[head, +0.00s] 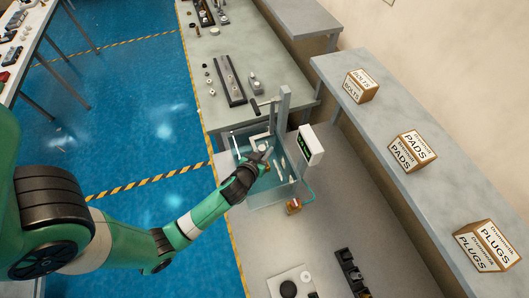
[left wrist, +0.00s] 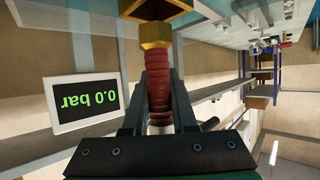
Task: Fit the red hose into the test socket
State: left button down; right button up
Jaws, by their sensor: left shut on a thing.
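My left gripper (head: 264,158) is over the glass tank on the bench in the head view. In the left wrist view its two fingers (left wrist: 160,88) are shut on the red hose (left wrist: 157,98), a short ribbed piece between them. The hose's far end meets a brass hex piece (left wrist: 156,32). I cannot tell whether this brass piece is the test socket or a hose fitting, nor how deep the hose sits in it. The hose is too small to make out in the head view. My right gripper is not in view.
The glass tank (head: 262,194) has a grey post and frame over it. A display (head: 310,145) beside it reads 0.0 bar, upside down in the left wrist view (left wrist: 86,102). A red and brass fitting (head: 294,206) is near the tank. Labelled boxes (head: 412,150) line the right shelf.

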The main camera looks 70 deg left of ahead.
pick_arm(q)
jog(key=shift+f+b, duration=0.3)
jog(key=shift+f, duration=0.1)
jog(key=f+b, duration=0.2)
jog(key=f, duration=0.1)
jog(key=shift+w+a+f+b, duration=0.1)
jog(key=shift+a+b, duration=0.2)
jog(key=shift+a, duration=0.1)
jog(key=shift+d+f, duration=0.15)
jog(key=shift+f, duration=0.05)
jog(key=shift+r, duration=0.2)
jog(key=shift+f, duration=0.25)
jog(key=c, duration=0.7)
grip_release()
jog(key=shift+r, duration=0.1)
